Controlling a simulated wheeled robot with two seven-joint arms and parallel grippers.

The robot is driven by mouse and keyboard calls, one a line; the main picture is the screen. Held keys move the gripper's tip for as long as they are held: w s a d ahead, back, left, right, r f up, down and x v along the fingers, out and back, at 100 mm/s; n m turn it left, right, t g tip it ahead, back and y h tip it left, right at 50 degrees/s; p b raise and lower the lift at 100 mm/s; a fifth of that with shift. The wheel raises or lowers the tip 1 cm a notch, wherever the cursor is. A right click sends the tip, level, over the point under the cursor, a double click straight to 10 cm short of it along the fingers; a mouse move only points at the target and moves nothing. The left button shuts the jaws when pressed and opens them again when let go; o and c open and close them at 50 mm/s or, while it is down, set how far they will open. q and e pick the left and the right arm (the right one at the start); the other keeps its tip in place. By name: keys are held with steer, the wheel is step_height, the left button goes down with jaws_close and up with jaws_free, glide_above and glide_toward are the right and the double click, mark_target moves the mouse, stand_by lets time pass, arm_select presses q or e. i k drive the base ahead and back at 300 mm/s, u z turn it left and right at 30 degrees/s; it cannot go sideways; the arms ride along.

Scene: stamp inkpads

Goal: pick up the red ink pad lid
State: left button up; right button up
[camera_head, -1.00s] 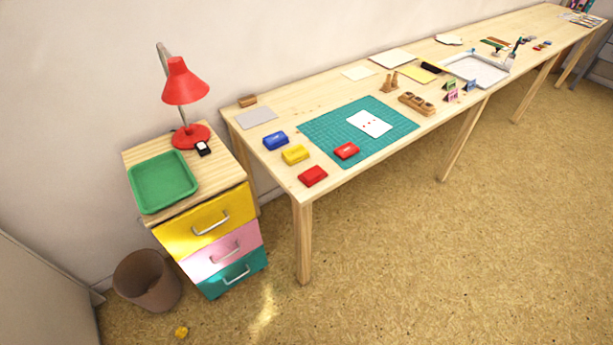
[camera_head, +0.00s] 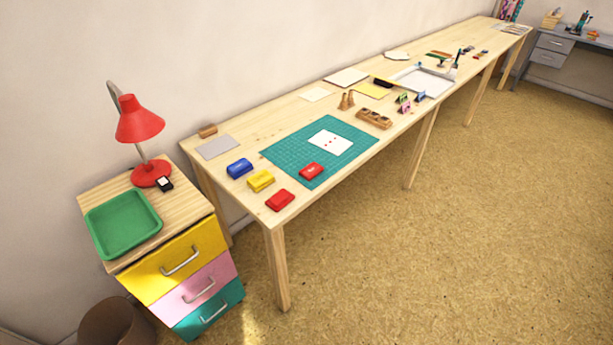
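Two small red pieces are in the head view. One red piece (camera_head: 280,200) lies on bare wood at the near left corner of the long table. The other red piece (camera_head: 311,171), with a small pale mark on top, lies on the near edge of the green cutting mat (camera_head: 283,150). At this size I cannot tell for sure which is the ink pad lid. A yellow ink pad (camera_head: 261,181) and a blue ink pad (camera_head: 239,168) sit in a row behind the corner red piece. Neither of my grippers is in view.
A white card (camera_head: 330,143) with red marks lies on the mat. A drawer cabinet (camera_head: 180,262) with a green tray (camera_head: 123,223) and red lamp (camera_head: 139,122) stands left of the table (camera_head: 262,221). A bin (camera_head: 112,325) is on the floor. The floor before the table is clear.

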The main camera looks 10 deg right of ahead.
mark_target(312, 170)
steer(key=u, duration=0.25)
steer(key=i, duration=0.95)
steer(key=u, duration=0.45)
